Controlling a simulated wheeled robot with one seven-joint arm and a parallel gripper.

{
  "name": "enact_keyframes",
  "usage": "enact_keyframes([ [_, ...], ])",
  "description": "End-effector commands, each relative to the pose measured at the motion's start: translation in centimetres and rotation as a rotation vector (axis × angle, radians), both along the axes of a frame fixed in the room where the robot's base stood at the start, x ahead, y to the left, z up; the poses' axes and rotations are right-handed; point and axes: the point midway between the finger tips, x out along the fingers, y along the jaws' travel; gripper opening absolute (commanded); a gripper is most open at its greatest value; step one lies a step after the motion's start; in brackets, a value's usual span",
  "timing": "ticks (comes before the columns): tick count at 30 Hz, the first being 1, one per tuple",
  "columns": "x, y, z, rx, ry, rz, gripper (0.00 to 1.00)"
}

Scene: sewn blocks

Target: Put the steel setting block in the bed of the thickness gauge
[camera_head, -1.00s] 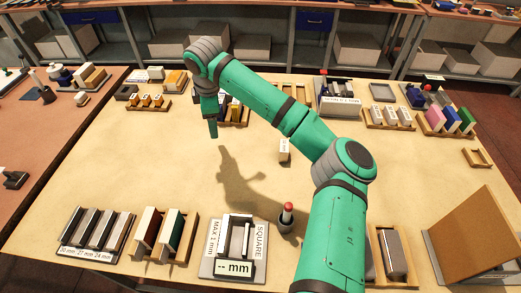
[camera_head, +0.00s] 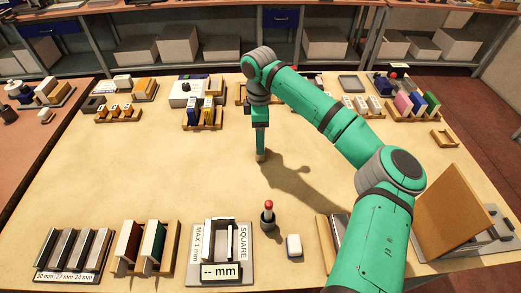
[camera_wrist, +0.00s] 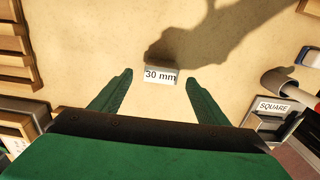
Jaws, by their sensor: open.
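A small pale block labelled 30 mm (camera_wrist: 160,77) stands alone on the table, grey on top, and looks like the setting block. In the wrist view it lies between the fingertips of my open gripper (camera_wrist: 160,82), with a gap on both sides. In the head view my gripper (camera_head: 261,155) points down at it and hides most of it. The thickness gauge (camera_head: 207,265) stands at the front, marked MAX 1 mm and SQUARE, its display reading "-- mm". Its bed between the upright walls looks empty. The gauge's SQUARE edge shows in the wrist view (camera_wrist: 272,106).
Left are a rack of dark blocks (camera_head: 72,276) and a wooden rack (camera_head: 168,270). Several racks line the back. The table's middle is clear.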

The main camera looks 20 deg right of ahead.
Motion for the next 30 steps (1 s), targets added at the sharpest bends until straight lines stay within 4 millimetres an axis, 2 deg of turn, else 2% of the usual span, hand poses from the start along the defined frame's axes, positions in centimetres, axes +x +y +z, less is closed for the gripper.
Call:
enact_keyframes([
  [9,-0.2,-0.2,-4.1,-0.002,0.002,-0.001,0.69],
  [19,-0.2,-0.2,-4.8,0.000,0.000,-0.001,0.69],
  [20,-0.2,-0.2,-4.8,0.000,0.000,-0.001,0.64],
  [27,-0.2,-0.2,-4.7,0.000,-0.001,-0.001,0.07],
  [30,-0.2,-0.2,-4.7,0.000,-0.001,-0.001,0.06],
])
